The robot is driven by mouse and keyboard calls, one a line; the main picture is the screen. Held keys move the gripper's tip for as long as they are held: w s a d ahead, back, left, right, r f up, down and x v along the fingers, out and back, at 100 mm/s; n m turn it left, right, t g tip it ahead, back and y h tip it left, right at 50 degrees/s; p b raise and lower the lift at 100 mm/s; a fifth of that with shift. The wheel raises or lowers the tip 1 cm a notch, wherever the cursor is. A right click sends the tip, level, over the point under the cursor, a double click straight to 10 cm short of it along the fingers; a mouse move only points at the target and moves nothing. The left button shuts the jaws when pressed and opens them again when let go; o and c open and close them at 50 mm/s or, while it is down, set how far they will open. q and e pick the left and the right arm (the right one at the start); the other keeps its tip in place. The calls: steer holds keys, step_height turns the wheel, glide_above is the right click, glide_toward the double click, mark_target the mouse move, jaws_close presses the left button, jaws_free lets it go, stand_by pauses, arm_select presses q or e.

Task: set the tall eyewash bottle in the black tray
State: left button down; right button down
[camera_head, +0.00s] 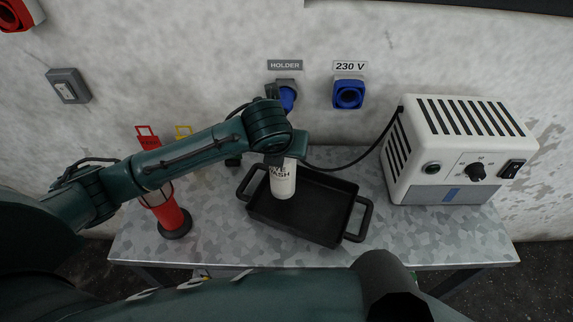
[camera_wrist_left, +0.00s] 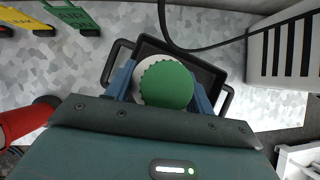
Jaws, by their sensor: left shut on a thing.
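The tall eyewash bottle (camera_head: 283,182) is white with dark lettering and stands upright over the left part of the black tray (camera_head: 325,238). Its green cap (camera_wrist_left: 167,84) fills the middle of the left wrist view. My left gripper (camera_wrist_left: 163,88) is shut on the bottle, with a blue finger on either side of it. I cannot tell whether the bottle's base touches the tray floor. The tray has a handle at each end and also shows in the left wrist view (camera_wrist_left: 211,75). My right gripper is not in view.
A white power unit (camera_head: 455,150) stands at the table's right, its black cable running behind the tray. A red cone-like object (camera_head: 170,215) on a dark base stands at the left. The speckled table (camera_head: 420,240) is clear right of the tray.

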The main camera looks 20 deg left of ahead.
arm_select(q)
step_height(320, 180, down, 4)
steer(key=shift+w+f, duration=0.1)
steer(key=shift+w, duration=0.05)
stand_by(0.3)
steer(key=c, duration=0.6)
jaws_free()
steer(key=shift+f, duration=0.1)
steer(key=shift+o, duration=0.2)
steer(key=v, duration=1.2)
